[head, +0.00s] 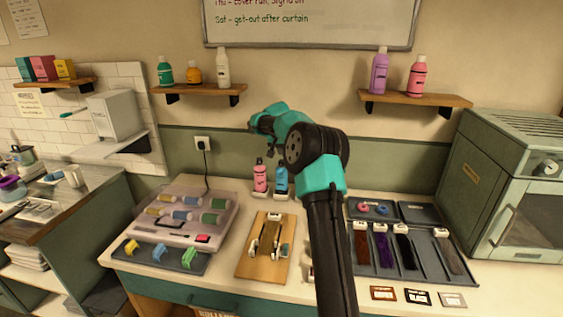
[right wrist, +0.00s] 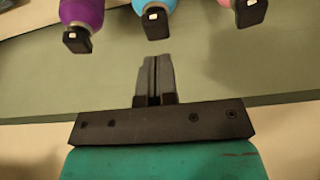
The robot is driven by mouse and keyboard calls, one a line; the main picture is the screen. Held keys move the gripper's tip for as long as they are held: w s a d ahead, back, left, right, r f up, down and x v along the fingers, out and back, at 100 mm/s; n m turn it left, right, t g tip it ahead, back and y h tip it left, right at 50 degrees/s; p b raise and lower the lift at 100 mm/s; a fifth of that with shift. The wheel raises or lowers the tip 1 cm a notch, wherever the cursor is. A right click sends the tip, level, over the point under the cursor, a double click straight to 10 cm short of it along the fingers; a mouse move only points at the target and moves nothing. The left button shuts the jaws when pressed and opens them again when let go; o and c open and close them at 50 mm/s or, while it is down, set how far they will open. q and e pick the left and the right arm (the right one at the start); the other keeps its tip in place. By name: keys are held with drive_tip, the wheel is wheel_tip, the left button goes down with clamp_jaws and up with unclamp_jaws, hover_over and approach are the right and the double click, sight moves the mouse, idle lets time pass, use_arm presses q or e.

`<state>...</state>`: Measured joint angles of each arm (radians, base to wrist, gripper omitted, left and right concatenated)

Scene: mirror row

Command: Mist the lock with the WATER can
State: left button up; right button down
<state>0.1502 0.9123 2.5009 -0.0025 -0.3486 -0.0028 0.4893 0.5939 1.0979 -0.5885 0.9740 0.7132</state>
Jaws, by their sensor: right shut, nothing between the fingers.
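The lock (head: 267,238) looks like a brown hair strand on a wooden board (head: 247,265) in the middle of the counter, with pale clips around it. Behind it stand a pink can (head: 260,178) and a blue can (head: 281,182), both with black tops. The right wrist view shows the pink can (right wrist: 215,4), the blue can (right wrist: 153,6) and a purple can (right wrist: 82,12). No label reads clearly, so I cannot tell which holds water. My right gripper (right wrist: 155,80) is shut and empty, apart from the cans. In the head view my right arm hides the purple can.
A tray (head: 376,268) of coloured strands lies right of my arm, and a grey oven-like box (head: 510,180) stands beyond it. A case of rollers (head: 170,231) is at left. Wall shelves (head: 198,89) (head: 415,99) hold bottles above.

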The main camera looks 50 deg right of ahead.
drive_tip(key=shift+r, duration=2.1)
